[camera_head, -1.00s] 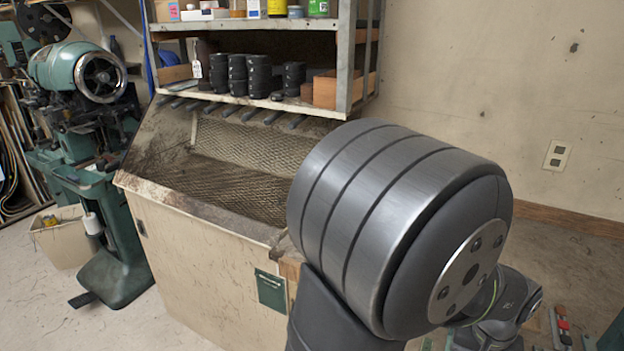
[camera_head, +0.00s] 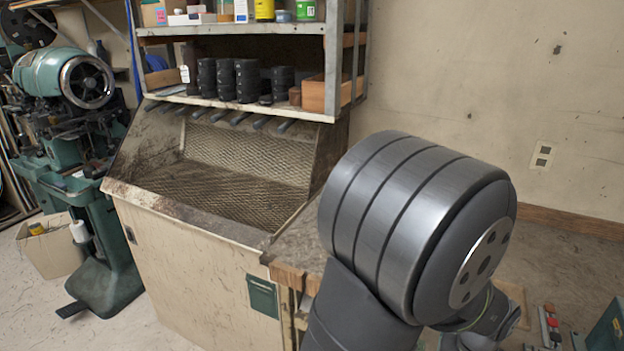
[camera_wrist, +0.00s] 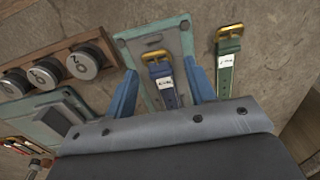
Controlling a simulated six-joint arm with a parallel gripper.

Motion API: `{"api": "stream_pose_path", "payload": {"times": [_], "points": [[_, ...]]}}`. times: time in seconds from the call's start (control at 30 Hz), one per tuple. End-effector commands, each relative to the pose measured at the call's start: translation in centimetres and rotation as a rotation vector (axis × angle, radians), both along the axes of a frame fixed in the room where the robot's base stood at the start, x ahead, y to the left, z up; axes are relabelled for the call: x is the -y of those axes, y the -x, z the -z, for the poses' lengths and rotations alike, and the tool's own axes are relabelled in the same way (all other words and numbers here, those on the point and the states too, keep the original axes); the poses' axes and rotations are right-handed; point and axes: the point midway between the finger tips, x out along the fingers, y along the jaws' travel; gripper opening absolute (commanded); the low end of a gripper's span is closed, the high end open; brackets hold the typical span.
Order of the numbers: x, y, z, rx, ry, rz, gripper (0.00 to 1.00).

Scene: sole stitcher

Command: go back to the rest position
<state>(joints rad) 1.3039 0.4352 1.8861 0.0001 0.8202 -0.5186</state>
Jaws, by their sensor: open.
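My gripper (camera_wrist: 160,70) shows in the wrist view with its two blue fingers apart. A dark blue strap with a gold buckle (camera_wrist: 161,80) lies on a grey-green plate (camera_wrist: 134,42) and appears between the fingers. I cannot tell how far above it the fingers are. A green strap with a gold buckle (camera_wrist: 228,60) lies to the right of the right finger. In the head view, my large grey arm joint fills the right of centre, and the gripper itself does not show there.
In the wrist view, a wooden rack (camera_wrist: 68,50) holds round metal stamps (camera_wrist: 47,74) at left. In the head view, a bench with a mesh-lined bin (camera_head: 245,152) stands under a shelf (camera_head: 240,104), with a green stitching machine (camera_head: 70,75) at far left.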

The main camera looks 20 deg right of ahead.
Motion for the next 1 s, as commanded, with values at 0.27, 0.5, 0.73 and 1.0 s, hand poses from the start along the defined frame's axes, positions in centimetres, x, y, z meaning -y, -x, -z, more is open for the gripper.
{"api": "stream_pose_path", "payload": {"times": [0.27, 0.5, 0.73, 1.0], "points": [[0.0, 0.5, -4.5, 0.001, 0.004, 0.003, 0.50], [-1.0, 4.7, -6.9, 0.001, 0.002, 0.005, 0.50], [-1.9, 8.4, -9.1, 0.000, 0.003, 0.005, 0.50], [-2.8, 11.1, -11.0, 0.001, 0.001, -0.001, 0.50]]}}
